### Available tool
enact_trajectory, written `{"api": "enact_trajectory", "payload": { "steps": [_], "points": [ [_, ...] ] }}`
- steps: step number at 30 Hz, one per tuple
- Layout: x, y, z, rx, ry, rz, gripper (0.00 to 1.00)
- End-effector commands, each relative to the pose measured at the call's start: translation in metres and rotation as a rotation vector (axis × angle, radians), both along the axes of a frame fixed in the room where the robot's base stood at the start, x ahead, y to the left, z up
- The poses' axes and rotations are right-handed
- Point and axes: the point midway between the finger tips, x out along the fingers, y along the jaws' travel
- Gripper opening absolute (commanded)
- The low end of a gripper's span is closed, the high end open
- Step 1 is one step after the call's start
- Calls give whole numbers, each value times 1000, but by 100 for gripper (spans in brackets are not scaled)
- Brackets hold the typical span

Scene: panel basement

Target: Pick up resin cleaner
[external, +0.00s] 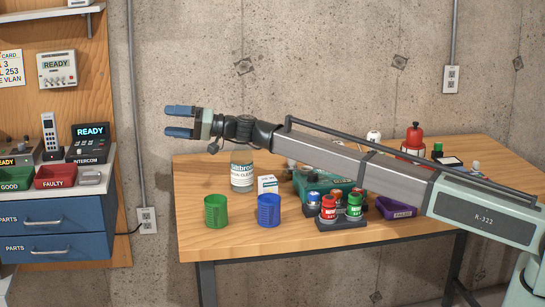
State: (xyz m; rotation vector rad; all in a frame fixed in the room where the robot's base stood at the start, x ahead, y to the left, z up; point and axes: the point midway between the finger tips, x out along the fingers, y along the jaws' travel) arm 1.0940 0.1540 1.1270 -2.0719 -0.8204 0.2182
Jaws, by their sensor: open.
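My gripper (179,120) has blue fingers, parted and empty. It is in the air at the upper left, in front of the concrete wall and above the table's left end. A pale cylindrical container (242,176) with a partly hidden label stands on the table, below and right of the gripper. A red bottle (413,137) and a white-topped bottle (374,136) stand farther right behind my arm. I cannot tell for certain which of these is the resin cleaner.
The table's left end is bare. A blue drawer cabinet (55,233) stands left.

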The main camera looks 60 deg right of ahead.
Motion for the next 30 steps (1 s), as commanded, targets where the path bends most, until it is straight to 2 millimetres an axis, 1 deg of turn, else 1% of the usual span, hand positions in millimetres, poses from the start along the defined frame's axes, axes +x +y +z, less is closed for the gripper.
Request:
{"api": "enact_trajectory", "payload": {
  "steps": [1, 3, 5, 6, 9, 12, 15, 18, 21, 27, 30],
  "points": [
    [-8, -31, 6, -34, -36, -9, 100],
    [-21, -64, 7, -123, -97, -10, 100],
    [-35, -88, 0, -228, -150, -8, 100],
    [-44, -102, -7, -307, -187, -3, 100],
    [-66, -130, -27, -495, -267, 17, 100],
    [-84, -151, -45, -646, -327, 42, 100],
    [-98, -166, -59, -757, -371, 68, 100],
    [-106, -176, -67, -828, -399, 87, 100],
    [-110, -179, -74, -860, -413, 98, 100],
    [-110, -180, -92, -864, -414, 99, 100],
    [-110, -180, -97, -865, -415, 99, 100]
  ]
}}
